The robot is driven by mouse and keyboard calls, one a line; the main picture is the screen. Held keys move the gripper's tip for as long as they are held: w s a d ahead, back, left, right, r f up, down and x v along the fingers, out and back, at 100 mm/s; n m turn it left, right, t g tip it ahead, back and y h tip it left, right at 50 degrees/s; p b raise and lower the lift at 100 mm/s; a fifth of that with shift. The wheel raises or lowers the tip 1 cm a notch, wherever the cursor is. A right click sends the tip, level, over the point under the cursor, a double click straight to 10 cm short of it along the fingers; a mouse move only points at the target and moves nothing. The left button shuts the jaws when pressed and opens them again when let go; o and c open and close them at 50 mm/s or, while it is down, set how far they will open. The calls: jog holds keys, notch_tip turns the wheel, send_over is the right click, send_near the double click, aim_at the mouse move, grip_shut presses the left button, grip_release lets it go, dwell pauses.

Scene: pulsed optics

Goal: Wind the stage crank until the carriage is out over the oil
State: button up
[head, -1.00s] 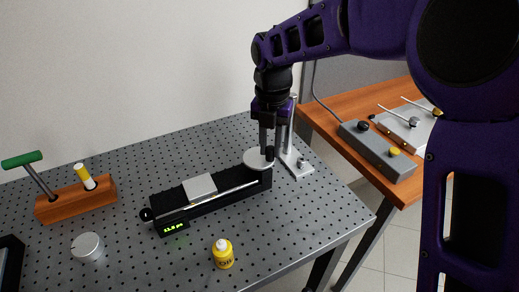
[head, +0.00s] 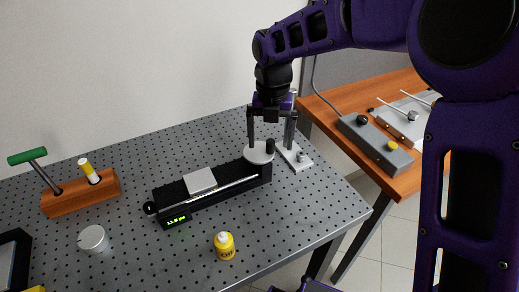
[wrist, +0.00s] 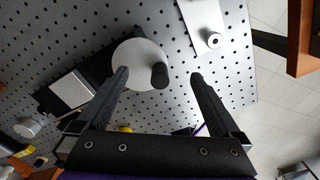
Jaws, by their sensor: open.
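The stage is a black rail (head: 228,200) with a silver carriage (head: 200,181) left of its middle and a small lit green display at its left front. The crank is a pale disc (head: 256,153) with an upright dark knob (head: 269,146) at the rail's right end. My gripper (head: 270,138) is open above the disc. In the wrist view its fingers (wrist: 159,78) stand apart on either side of the knob (wrist: 159,76), with gaps on both sides. The yellow oil bottle (head: 224,246) stands upright on the table, in front of the rail and apart from it.
A silver post stand (head: 294,157) is close to the right of the crank. A wooden block (head: 82,193) with a green-handled tool and a round metal piece (head: 92,238) are at left. A grey control box (head: 375,144) sits on the wooden table. The perforated tabletop around the bottle is clear.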

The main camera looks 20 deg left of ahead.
notch_tip(320, 180, up, 4)
jog(key=p, duration=0.3)
jog(key=shift+r+p, duration=0.1)
jog(key=shift+p, duration=0.3)
jog(key=shift+r, duration=0.9)
